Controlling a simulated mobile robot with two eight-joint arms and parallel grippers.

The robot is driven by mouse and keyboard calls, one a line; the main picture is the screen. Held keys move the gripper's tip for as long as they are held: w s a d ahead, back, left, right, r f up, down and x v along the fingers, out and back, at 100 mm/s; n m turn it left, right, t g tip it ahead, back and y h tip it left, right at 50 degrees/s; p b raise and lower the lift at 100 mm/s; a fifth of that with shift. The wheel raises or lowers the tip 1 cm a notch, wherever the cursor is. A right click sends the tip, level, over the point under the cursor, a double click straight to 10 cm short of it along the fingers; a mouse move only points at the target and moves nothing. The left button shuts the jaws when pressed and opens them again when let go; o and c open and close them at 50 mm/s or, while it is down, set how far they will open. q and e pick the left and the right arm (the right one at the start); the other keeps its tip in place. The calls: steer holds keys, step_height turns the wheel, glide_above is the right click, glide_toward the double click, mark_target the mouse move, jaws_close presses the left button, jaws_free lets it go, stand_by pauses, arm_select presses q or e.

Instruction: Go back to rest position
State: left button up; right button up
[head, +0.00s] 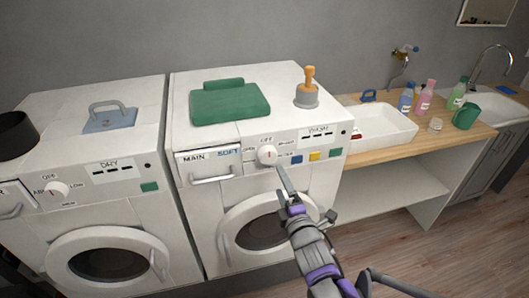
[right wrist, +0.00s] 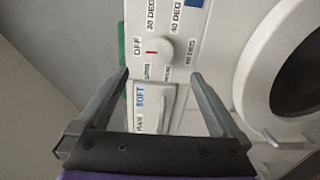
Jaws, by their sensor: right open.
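My right gripper (head: 284,184) is in front of the right-hand washing machine (head: 184,232), just below its white dial (head: 267,155). In the right wrist view its two fingers (right wrist: 162,95) are spread apart with nothing held between them. The dial (right wrist: 159,50) and the detergent drawer front marked MAIN and SOFT (right wrist: 146,108) show beyond the fingers. The drawer looks closed in the head view. The round door (head: 262,232) below also looks closed, and my arm covers part of it. My left gripper is not in view.
A dryer (head: 95,190) stands at the left. To the right are a wooden counter (head: 440,138), white basin (head: 382,122), bottles (head: 425,97) and a sink. Floor (head: 480,225) at lower right is clear.

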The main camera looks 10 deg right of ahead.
steer(key=s+f+m+g, duration=0.6)
steer(key=s+m, duration=0.3)
steer(key=s, duration=0.3)
steer(key=s+f+m+g, duration=0.6)
steer(key=s+m, duration=0.3)
steer(key=s, duration=0.3)
steer(key=shift+s+f+m+g+h, duration=0.2)
steer(key=shift+f+m+g+h, duration=0.1)
steer(key=shift+f, duration=0.05)
steer(key=shift+d, duration=0.1)
steer(key=shift+c, duration=0.3)
